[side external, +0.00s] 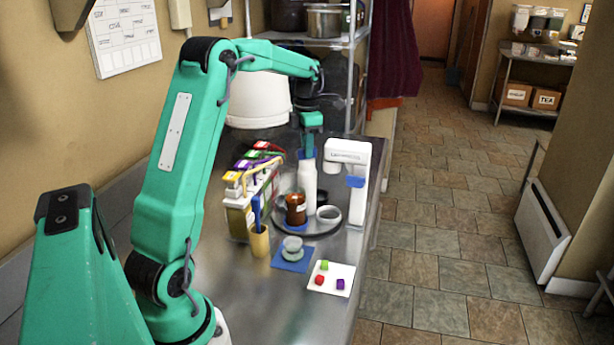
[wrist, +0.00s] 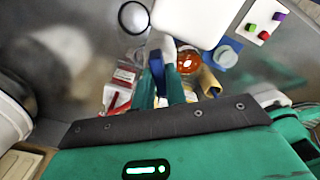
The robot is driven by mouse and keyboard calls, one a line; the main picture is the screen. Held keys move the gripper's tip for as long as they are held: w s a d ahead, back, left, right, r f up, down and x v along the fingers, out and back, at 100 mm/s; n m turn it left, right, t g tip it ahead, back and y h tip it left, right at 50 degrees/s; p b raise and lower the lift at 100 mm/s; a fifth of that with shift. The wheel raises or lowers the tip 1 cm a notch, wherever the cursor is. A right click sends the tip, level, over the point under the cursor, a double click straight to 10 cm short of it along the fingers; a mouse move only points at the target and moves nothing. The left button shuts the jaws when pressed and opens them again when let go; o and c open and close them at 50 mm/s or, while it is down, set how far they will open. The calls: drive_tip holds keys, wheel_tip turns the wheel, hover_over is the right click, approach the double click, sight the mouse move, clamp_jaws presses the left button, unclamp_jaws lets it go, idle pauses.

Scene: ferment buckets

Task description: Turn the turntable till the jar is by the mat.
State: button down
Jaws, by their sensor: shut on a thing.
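The turntable (side external: 330,230) is a round grey disc on the steel bench. An amber jar (side external: 295,210) stands on its near left part, over a blue patch; it also shows in the wrist view (wrist: 188,61). A blue mat (side external: 284,265) lies just in front of the turntable, on the jar's side, with a small glass piece (side external: 292,247) on it. A tall white bottle (side external: 308,185) stands upright on the turntable behind the jar. My gripper (side external: 307,155) is above the bottle, shut on its top. In the wrist view its fingers (wrist: 164,68) partly hide the bottle.
A glass dish (side external: 328,214) sits on the turntable's right. A white machine (side external: 349,152) stands close on the right. Boxes (side external: 240,216) and a tan cup (side external: 260,242) stand left. A white card (side external: 344,270) with coloured cubes lies at front right. Bare bench is at front left.

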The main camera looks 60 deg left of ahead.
drive_tip(key=shift+r+n, duration=0.2)
drive_tip(key=shift+n, duration=0.9)
drive_tip(key=c, duration=1.4)
unclamp_jaws()
drive_tip(key=shift+c, duration=0.2)
drive_tip(key=shift+f, duration=0.1)
drive_tip(key=shift+r, duration=3.95)
